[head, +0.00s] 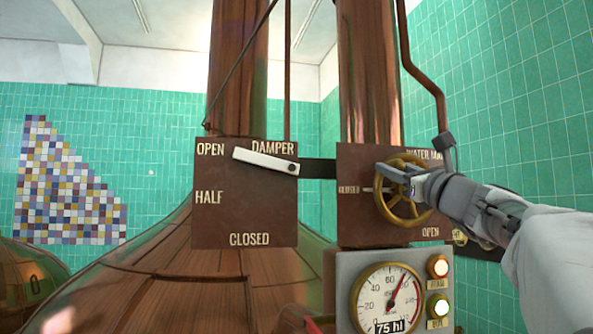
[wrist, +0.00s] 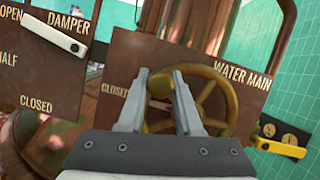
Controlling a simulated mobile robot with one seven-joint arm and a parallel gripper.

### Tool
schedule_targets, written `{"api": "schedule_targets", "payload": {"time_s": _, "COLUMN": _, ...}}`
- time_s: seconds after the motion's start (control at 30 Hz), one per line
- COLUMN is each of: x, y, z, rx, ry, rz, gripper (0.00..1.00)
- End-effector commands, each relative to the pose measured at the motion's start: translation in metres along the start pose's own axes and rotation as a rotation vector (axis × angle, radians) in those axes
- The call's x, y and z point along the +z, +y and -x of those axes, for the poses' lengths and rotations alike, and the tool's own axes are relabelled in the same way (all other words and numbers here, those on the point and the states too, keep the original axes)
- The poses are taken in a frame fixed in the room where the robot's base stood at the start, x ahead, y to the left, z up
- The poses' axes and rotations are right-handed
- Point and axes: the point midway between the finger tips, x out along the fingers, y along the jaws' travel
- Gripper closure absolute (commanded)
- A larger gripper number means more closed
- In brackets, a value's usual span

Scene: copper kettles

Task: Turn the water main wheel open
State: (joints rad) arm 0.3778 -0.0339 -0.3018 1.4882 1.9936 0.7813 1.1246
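The water main wheel (head: 424,214) is a brass spoked handwheel on a brown panel (head: 360,221) marked CLOSED at left and OPEN at lower right. It also shows in the wrist view (wrist: 231,101). A round brass knob (wrist: 160,84) sits at the wheel's upper left. My gripper (head: 388,171) reaches in from the right in the head view, over that part of the wheel. In the wrist view my two grey fingers (wrist: 160,72) stand on either side of the knob, which fills the gap between them. The finger contact itself is small and partly hidden.
The damper panel (head: 245,215) with a white lever (head: 264,160) near OPEN is to the left. Below the wheel is a grey box with a gauge (head: 388,298) and two lamps (head: 438,267). A copper pipe (head: 430,80) runs down beside my wrist.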

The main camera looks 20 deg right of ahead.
Motion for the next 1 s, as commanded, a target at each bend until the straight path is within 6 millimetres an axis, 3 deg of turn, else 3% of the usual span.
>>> {"api": "schedule_targets", "payload": {"time_s": 0.03, "x": 0.0, "y": 0.0, "z": 0.0, "rx": 0.0, "ry": 0.0, "rz": 0.0, "gripper": 0.8}}
{"api": "schedule_targets", "payload": {"time_s": 0.13, "x": 0.0, "y": 0.0, "z": 0.0, "rx": 0.0, "ry": 0.0, "rz": 0.0, "gripper": 0.98}}
{"api": "schedule_targets", "payload": {"time_s": 0.17, "x": 0.0, "y": 0.0, "z": 0.0, "rx": 0.0, "ry": 0.0, "rz": 0.0, "gripper": 1.0}}
{"api": "schedule_targets", "payload": {"time_s": 1.0, "x": 0.0002, "y": 0.0001, "z": 0.0, "rx": 0.0, "ry": 0.0, "rz": 0.0, "gripper": 1.0}}
